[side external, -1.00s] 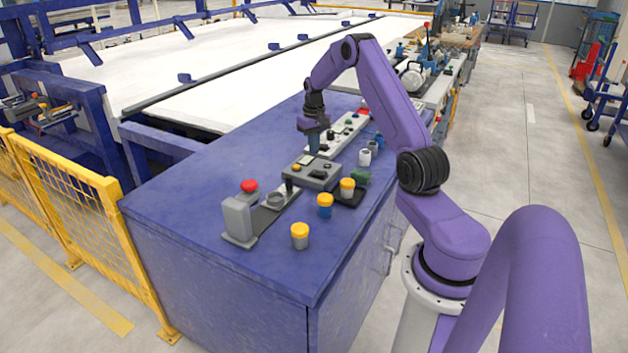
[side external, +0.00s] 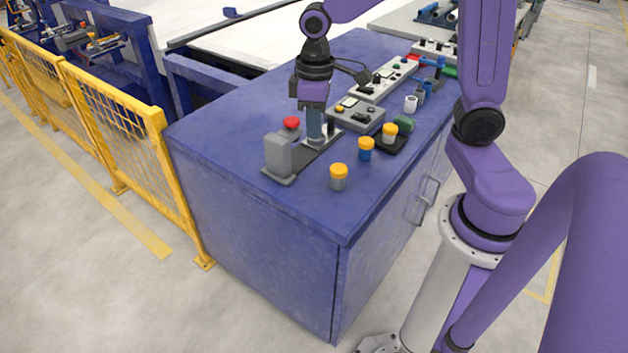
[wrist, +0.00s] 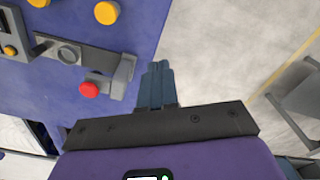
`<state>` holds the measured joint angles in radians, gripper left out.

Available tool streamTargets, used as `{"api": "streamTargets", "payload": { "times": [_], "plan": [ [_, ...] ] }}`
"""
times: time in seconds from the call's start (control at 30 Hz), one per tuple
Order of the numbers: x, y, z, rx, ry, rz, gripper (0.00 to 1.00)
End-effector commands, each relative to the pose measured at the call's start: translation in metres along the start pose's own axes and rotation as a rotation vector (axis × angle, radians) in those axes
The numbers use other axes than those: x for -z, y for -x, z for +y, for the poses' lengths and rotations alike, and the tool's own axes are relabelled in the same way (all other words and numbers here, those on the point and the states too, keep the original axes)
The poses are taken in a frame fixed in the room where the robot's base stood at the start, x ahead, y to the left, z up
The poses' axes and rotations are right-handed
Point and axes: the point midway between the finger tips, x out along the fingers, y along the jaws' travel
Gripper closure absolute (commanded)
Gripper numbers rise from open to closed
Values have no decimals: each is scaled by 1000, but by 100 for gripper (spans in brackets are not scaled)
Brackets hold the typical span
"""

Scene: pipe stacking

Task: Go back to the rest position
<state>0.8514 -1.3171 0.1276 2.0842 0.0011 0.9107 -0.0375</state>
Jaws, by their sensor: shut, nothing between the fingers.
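My gripper (side external: 315,138) hangs pointing down over the blue workbench (side external: 230,120), empty, with its blue-grey fingers together. In the side view it overlaps the grey fixture with the red button (side external: 291,123); the height between them is hard to tell. In the wrist view my gripper (wrist: 158,66) shows shut over the bench edge, beside the red button (wrist: 89,89). A grey yellow-capped cylinder (side external: 339,178) and a blue yellow-capped cylinder (side external: 366,149) stand upright on the bench. Another yellow-capped cylinder (side external: 390,133) stands on a black tray.
A grey control box (side external: 356,117), a green piece (side external: 404,123) and a white cylinder (side external: 410,104) stand farther back. A yellow fence (side external: 110,125) runs left of the bench. The bench's front left surface is clear.

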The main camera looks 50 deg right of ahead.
Motion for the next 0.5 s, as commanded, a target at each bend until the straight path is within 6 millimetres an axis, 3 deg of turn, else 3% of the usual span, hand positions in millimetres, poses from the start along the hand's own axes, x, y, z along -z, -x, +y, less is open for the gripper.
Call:
{"api": "streamTargets", "payload": {
  "times": [0.03, 0.2, 0.33, 0.5],
  "plan": [
    [-14, 4, -20, 1, 65, 5, 100],
    [-63, 10, -69, 6, 262, 7, 100],
    [-103, 11, -93, 10, 404, 10, 100],
    [-141, 9, -106, 14, 537, 11, 100]
  ]
}}
